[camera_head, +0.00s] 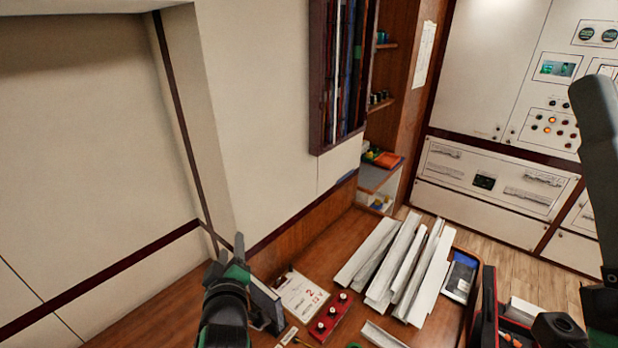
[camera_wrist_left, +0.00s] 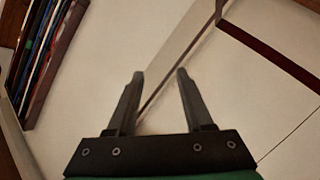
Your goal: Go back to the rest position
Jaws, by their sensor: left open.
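My left gripper (camera_head: 228,252) is at the lower left of the head view, raised in front of the cream wall and the table's left end. In the left wrist view its two dark fingers (camera_wrist_left: 157,75) are apart with nothing between them, and they point at the wall. My right arm comes down the right edge of the head view; its gripper fingers are not clearly visible there.
The wooden table (camera_head: 330,262) bears several white metal channels (camera_head: 395,265), a red strip with buttons (camera_head: 333,316) and a printed sheet (camera_head: 299,293). A dark blue tray (camera_head: 461,276) lies at its right edge. A wall cabinet (camera_head: 318,80) hangs above. Cabinet panels (camera_head: 500,180) stand behind.

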